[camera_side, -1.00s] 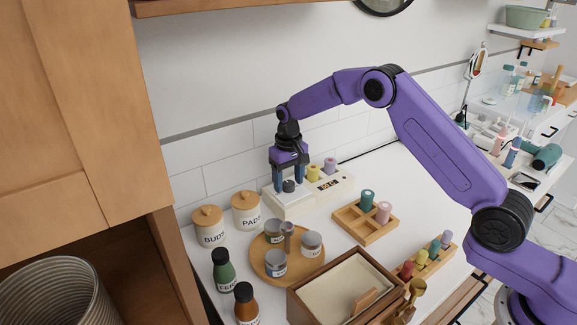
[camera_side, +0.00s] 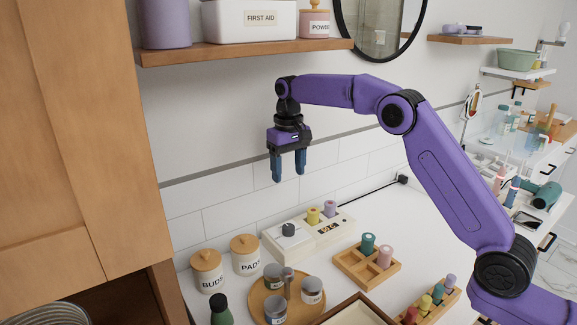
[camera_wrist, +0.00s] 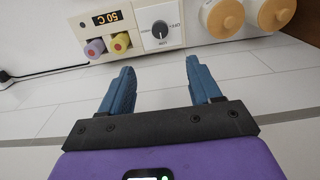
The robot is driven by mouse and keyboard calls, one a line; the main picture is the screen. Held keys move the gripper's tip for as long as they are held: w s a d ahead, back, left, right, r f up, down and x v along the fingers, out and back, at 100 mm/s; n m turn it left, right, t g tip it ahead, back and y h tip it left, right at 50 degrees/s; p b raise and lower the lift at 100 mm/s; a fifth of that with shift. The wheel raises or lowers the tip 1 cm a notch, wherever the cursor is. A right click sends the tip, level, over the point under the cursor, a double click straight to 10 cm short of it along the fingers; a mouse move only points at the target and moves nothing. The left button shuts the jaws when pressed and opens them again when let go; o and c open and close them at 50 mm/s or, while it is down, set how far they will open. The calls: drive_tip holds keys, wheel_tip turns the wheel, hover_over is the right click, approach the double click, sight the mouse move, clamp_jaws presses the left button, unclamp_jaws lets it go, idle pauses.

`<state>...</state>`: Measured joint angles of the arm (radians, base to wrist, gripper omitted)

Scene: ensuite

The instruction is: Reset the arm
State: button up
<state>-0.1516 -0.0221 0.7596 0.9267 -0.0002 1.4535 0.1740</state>
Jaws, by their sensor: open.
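My gripper (camera_side: 288,167) is open and empty, its two blue fingers pointing down in the air above the counter. It hangs in front of the tiled wall, above the cream warmer box (camera_side: 300,236). The warmer has a black dial (camera_side: 288,229) on its left part, a small display, and a yellow and a purple piece on its right part. In the wrist view, my gripper (camera_wrist: 158,75) shows its fingers apart with nothing between them. The dial (camera_wrist: 160,29) and the display (camera_wrist: 107,19) reading "50 C" lie beyond the fingertips.
Jars labelled BUDS (camera_side: 208,272) and PADS (camera_side: 245,256) stand left of the warmer. A round wooden tray (camera_side: 256,301) holds several small jars. A wooden rack (camera_side: 352,262) holds two rollers. The air around my gripper is clear.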

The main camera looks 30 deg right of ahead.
drive_tip(key=shift+r, duration=0.3)
drive_tip(key=s+a+r+n, duration=0.1)
drive_tip(key=s+a+n, duration=0.2)
drive_tip(key=s, duration=0.7)
drive_tip(key=s+a+r+n, duration=0.1)
drive_tip(key=s+a+n, duration=0.2)
drive_tip(key=s, duration=0.7)
drive_tip(key=s+d+f+n, duration=0.2)
drive_tip(key=s+d, duration=0.1)
drive_tip(key=s, duration=0.5)
drive_tip(key=s+d+f+n, duration=0.2)
drive_tip(key=s+d, duration=0.2)
drive_tip(key=s, duration=0.4)
drive_tip(key=s+d+f+n, duration=0.2)
drive_tip(key=s+d, duration=0.2)
drive_tip(key=s, duration=0.5)
drive_tip(key=shift+f+n, duration=0.25)
drive_tip(key=shift+n, duration=0.05)
